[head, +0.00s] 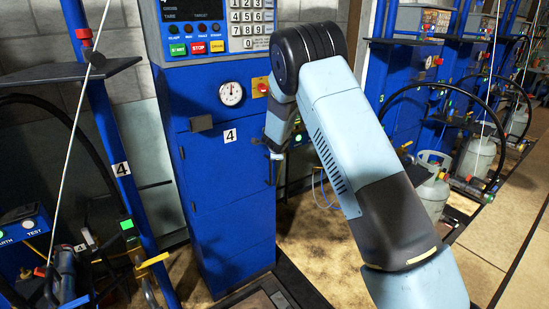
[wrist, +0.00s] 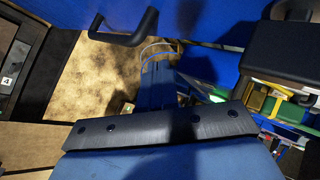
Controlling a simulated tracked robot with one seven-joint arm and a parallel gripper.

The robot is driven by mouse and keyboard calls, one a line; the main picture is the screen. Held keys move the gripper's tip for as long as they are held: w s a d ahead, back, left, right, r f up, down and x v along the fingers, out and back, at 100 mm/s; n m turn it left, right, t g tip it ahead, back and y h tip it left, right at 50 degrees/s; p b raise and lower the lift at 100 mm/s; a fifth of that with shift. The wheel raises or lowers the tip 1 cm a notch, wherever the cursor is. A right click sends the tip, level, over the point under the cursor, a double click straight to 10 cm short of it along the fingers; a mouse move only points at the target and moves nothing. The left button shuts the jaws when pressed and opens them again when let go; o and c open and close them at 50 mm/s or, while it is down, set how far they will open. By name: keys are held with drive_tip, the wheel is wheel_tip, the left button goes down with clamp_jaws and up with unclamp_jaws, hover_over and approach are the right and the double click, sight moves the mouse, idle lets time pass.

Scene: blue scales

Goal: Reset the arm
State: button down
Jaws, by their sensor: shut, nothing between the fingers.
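My arm reaches up from the lower right in the head view, bends at a dark joint near the top, and its forearm hangs down in front of the blue scales cabinet (head: 228,165) marked 4. My gripper (head: 275,165) is small at the lower end of the forearm, beside the cabinet's right edge. It is shut, and I see nothing held in it. In the wrist view, a black bar handle (wrist: 126,32) stands out from a blue surface. I cannot make out the fingertips there.
The cabinet carries a gauge (head: 231,93), a red knob (head: 262,87) and a keypad (head: 248,22). A blue post (head: 117,160) and black shelf (head: 66,73) stand left. Gas cylinders (head: 475,158) and black hoses stand right. Open floor (head: 497,232) lies at the lower right.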

drive_tip(key=s+d+r+m+h, duration=0.1)
drive_tip(key=s+d+r+m, duration=0.1)
drive_tip(key=d+r+m, duration=0.3)
drive_tip(key=s+d+r+m+t+h, duration=0.1)
drive_tip(key=s+d+r+m, duration=0.2)
drive_tip(key=r+m, duration=0.3)
drive_tip(key=s+d+r+m+h, duration=0.1)
drive_tip(key=s+d+r+m, duration=0.2)
drive_tip(key=r, duration=0.4)
drive_tip(key=s+d+r+m+g+h, duration=0.1)
drive_tip(key=s+d+r+m+g, duration=0.1)
drive_tip(key=s+d+r+m, duration=1)
drive_tip(key=s+d+r+m+g, duration=0.1)
drive_tip(key=s+r+m+g, duration=0.1)
drive_tip(key=s+m, duration=1.4)
drive_tip(key=s+a+f+m+y, duration=0.1)
drive_tip(key=s+m, duration=0.4)
drive_tip(key=s, duration=0.5)
drive_tip(key=s+a+f+m+y, duration=0.1)
drive_tip(key=s+a+m+y, duration=0.2)
drive_tip(key=s+m, duration=0.3)
drive_tip(key=shift+s+a+f+g, duration=0.2)
drive_tip(key=shift+s+f+g, duration=0.2)
drive_tip(key=shift+s, duration=2.25)
drive_tip(key=c, duration=1.9)
unclamp_jaws()
